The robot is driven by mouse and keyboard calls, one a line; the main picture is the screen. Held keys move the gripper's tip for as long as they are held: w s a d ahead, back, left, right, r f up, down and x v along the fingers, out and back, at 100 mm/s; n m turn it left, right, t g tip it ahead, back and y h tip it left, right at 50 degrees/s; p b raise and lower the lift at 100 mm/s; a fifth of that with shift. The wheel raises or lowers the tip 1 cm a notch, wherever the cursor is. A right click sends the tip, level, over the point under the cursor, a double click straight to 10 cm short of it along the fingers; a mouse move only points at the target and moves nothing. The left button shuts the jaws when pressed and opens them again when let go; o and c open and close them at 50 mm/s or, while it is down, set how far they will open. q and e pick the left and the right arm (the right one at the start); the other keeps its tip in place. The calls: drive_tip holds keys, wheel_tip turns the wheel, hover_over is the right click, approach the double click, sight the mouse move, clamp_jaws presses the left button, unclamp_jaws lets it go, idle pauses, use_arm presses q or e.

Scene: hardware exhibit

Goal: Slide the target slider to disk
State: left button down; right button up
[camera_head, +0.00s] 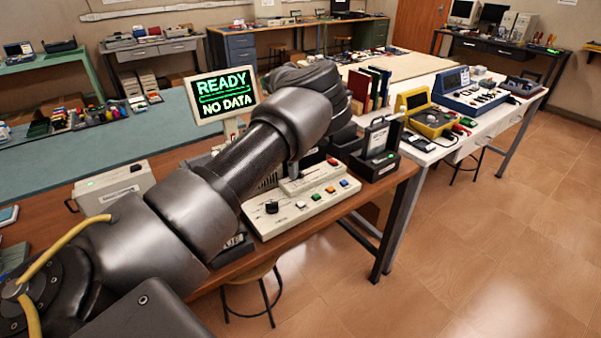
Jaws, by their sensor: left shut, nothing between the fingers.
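A cream control console (305,203) stands near the front edge of the brown bench. It has a black knob (271,207) and a row of coloured buttons. A raised light strip (310,178) lies on its upper part, with a small red spot at its right end. I cannot tell which part is the slider, and no "disk" label can be read. My left arm reaches over the console from the left. My left gripper (345,143) is dark, shut and empty, just beyond the console, and partly hidden by my wrist. My right gripper is out of view.
A screen (222,95) behind my arm reads "READY NO DATA". A black device (377,150) stands right of the console. A pale box (113,186) sits left of my arm. A white table (440,150) with yellow and blue instruments is at right. The tiled floor at right is clear.

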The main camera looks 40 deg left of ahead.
use_arm(q)
drive_tip(key=shift+f, duration=0.3)
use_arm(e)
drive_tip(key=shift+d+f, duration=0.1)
